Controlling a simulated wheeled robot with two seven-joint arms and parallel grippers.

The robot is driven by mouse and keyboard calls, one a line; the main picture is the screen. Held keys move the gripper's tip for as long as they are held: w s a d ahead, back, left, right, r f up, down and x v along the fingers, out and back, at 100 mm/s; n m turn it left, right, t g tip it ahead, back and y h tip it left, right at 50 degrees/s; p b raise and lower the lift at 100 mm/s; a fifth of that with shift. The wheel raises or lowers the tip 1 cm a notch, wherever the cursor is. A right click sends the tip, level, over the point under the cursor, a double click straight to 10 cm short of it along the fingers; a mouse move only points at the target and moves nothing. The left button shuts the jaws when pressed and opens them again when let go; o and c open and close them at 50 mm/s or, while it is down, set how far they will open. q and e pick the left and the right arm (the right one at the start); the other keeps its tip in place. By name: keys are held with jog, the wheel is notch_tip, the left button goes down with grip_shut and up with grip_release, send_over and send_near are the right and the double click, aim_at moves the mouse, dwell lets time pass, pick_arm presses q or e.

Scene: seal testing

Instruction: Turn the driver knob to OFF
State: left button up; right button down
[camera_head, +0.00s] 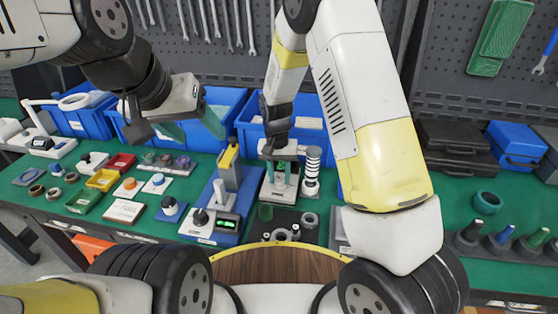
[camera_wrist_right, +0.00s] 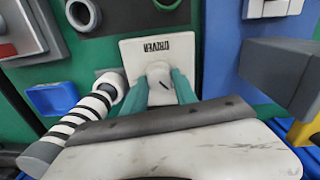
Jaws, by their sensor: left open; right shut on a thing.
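The white driver plate (camera_wrist_right: 135,57), with the word DRIVER reading upside down, is in the right wrist view. Its pale driver knob (camera_wrist_right: 158,72) sits between the teal fingers of my right gripper (camera_wrist_right: 160,90), which is shut on it. A short dark mark shows on the knob's face; no OFF lettering is readable. In the head view my right gripper (camera_head: 280,176) reaches down to the driver unit (camera_head: 279,195), and its fingers largely hide the knob. My left gripper (camera_head: 192,126) is open and empty, raised above the bench at the left.
A black-and-white striped cylinder (camera_head: 312,170) stands right beside the driver unit. A blue device (camera_head: 222,205) with a black knob and a lit green display is to the left. Blue bins (camera_head: 225,100) line the back. Small parts crowd the bench's left side.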

aim_at(278, 178)
jog(key=c, duration=1)
grip_release()
jog(key=r, duration=0.7)
jog(key=shift+a+r, duration=0.2)
jog(key=shift+r, duration=0.25)
